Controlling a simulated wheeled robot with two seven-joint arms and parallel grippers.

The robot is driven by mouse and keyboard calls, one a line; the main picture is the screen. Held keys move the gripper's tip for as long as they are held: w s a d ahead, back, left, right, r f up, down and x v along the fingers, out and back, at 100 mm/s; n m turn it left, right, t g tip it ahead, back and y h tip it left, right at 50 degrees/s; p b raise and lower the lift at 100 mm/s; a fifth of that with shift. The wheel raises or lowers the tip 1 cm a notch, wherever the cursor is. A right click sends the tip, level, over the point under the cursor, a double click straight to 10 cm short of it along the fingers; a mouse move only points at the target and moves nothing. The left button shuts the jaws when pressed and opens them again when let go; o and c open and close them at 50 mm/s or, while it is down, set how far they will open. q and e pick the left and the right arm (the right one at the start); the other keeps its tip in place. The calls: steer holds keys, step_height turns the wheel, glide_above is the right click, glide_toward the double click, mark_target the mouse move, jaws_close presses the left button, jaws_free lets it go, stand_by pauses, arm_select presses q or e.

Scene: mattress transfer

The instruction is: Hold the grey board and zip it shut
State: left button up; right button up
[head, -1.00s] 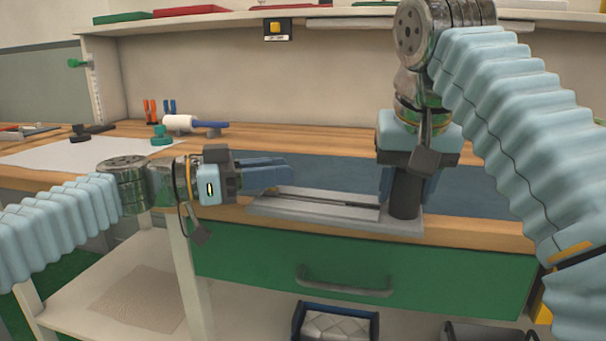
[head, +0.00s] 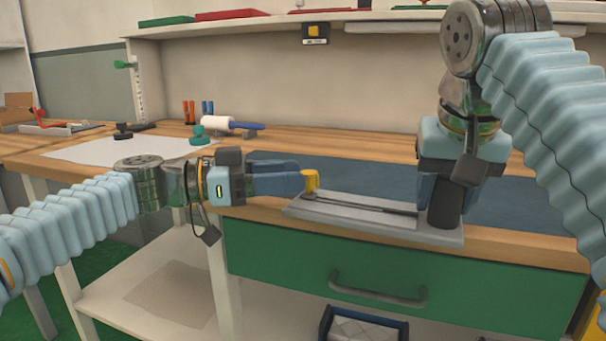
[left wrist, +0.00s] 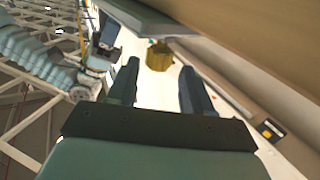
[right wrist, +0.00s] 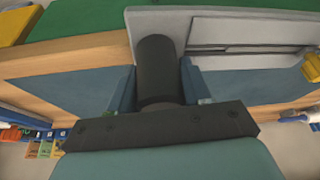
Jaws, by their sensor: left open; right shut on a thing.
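The grey board (head: 330,212) lies along the bench's front edge, with a dark slot along its length. A yellow tab (head: 311,180) stands at its left end; I take it for the zip pull. My left gripper (head: 302,183) is open and level. In the left wrist view the tab (left wrist: 158,56) shows between and just past the fingertips (left wrist: 160,75), with no clear grip on it. My right gripper (head: 445,205) points down and is shut on the dark upright post (right wrist: 157,68) at the board's right end. The board (right wrist: 240,35) also shows in the right wrist view.
A blue-grey mat (head: 370,178) covers the bench behind the board. A green drawer (head: 270,255) with a handle is below the front edge. A white roller with a blue handle (head: 245,126) and a pale sheet (head: 110,150) lie to the left.

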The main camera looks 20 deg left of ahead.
arm_select(q)
steer(key=v, duration=0.8)
steer(key=shift+a, duration=0.25)
arm_select(e)
steer(key=o, duration=1.4)
steer(key=shift+r, duration=0.1)
